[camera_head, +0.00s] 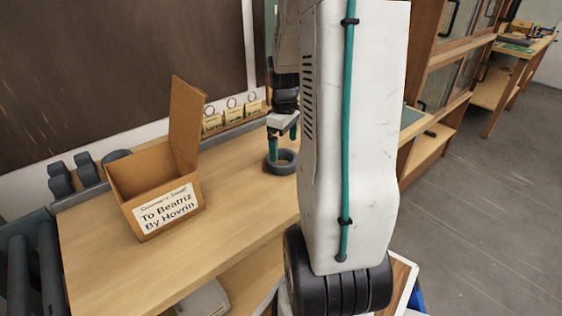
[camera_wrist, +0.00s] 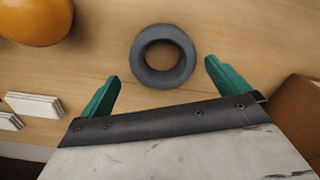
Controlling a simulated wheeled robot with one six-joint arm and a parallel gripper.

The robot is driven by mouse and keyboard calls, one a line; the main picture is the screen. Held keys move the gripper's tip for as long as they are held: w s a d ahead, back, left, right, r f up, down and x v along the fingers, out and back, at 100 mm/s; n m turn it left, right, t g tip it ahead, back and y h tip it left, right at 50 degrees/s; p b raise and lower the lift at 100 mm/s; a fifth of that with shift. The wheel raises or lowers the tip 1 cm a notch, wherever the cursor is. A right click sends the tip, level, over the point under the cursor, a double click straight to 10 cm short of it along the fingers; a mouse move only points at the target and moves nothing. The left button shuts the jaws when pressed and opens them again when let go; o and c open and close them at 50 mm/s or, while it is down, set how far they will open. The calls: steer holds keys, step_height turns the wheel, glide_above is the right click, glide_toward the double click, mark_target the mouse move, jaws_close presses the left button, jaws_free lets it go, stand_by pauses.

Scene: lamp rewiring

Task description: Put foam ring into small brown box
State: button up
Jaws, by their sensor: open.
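The dark grey foam ring (camera_head: 281,167) lies flat on the wooden table, right of the box in the head view. It also shows in the wrist view (camera_wrist: 137,63), ahead of and between the fingertips. My gripper (camera_head: 282,148) is just above the ring in the head view, with teal fingers apart. In the wrist view my gripper (camera_wrist: 162,80) is open and empty. The small brown box (camera_head: 131,200) stands on the table at left with its lid flap raised and a white label on its front. A brown edge (camera_wrist: 302,112) at the right of the wrist view may be the box.
Dark grey clamp-like pieces (camera_head: 74,175) stand behind the box at left. Tan tags with rings (camera_head: 232,114) line the table's back edge. An orange rounded object (camera_wrist: 36,20) and white flat pieces (camera_wrist: 35,104) show in the wrist view. Bare tabletop lies between box and ring.

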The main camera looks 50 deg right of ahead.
mark_target(282, 157)
steer(key=f, duration=0.5)
steer(key=shift+w+a+f, duration=0.15)
steer(key=shift+w+f, duration=0.05)
steer(key=shift+f, duration=0.15)
steer(key=c, duration=0.9)
steer(key=shift+r, duration=0.1)
